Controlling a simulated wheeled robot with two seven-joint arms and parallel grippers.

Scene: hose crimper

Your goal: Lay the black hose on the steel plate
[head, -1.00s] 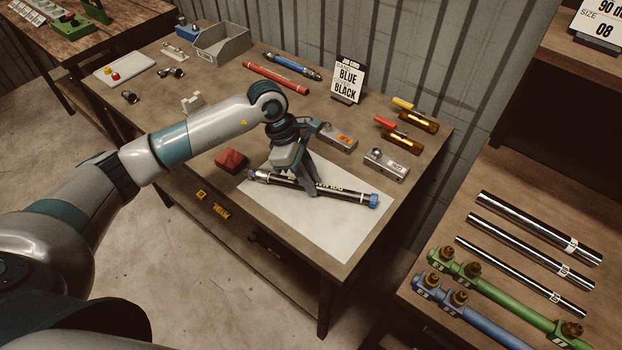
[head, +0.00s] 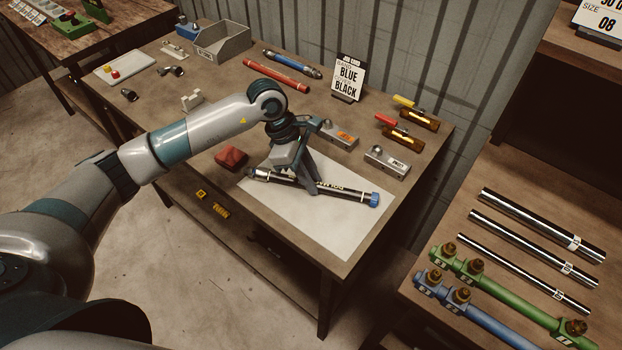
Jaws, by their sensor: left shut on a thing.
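The fingers hide part of the hose. I cannot tell whether the hose touches the plate or is held just above it. My right gripper is not in view.
A dark red block (head: 231,157) sits at the plate's left corner. Grey blocks (head: 387,162) and amber cylinders (head: 404,137) stand to the right. A sign (head: 348,77) reads BLUE, BLACK. Red (head: 276,75) and blue (head: 291,63) hoses lie at the back. The plate's front is clear.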

